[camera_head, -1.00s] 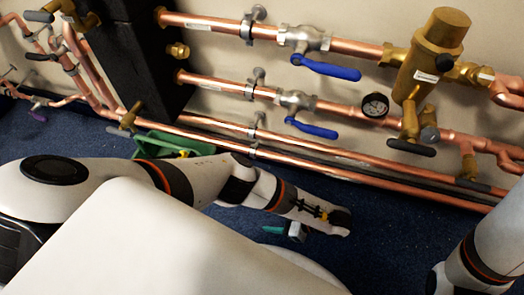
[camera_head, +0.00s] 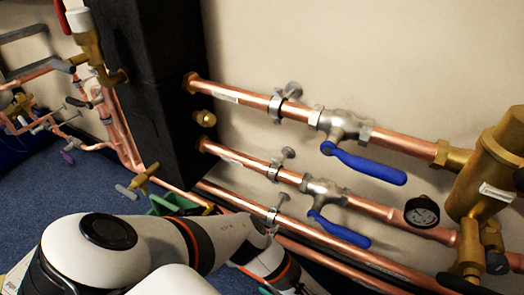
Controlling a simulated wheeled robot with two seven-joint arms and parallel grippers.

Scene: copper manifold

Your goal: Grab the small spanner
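I cannot make out a small spanner in the head view. A green container (camera_head: 165,205) stands on the floor at the foot of the black column, partly hidden behind my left arm; its contents cannot be told. My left arm crosses the bottom of the view, and its gripper is cut off or hidden at the lower edge. My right arm and gripper are out of view.
Copper pipes with an upper blue-handled valve (camera_head: 362,163), a lower blue-handled valve (camera_head: 338,229) and a pressure gauge (camera_head: 421,212) run along the wall. A black column (camera_head: 150,90) stands left of them.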

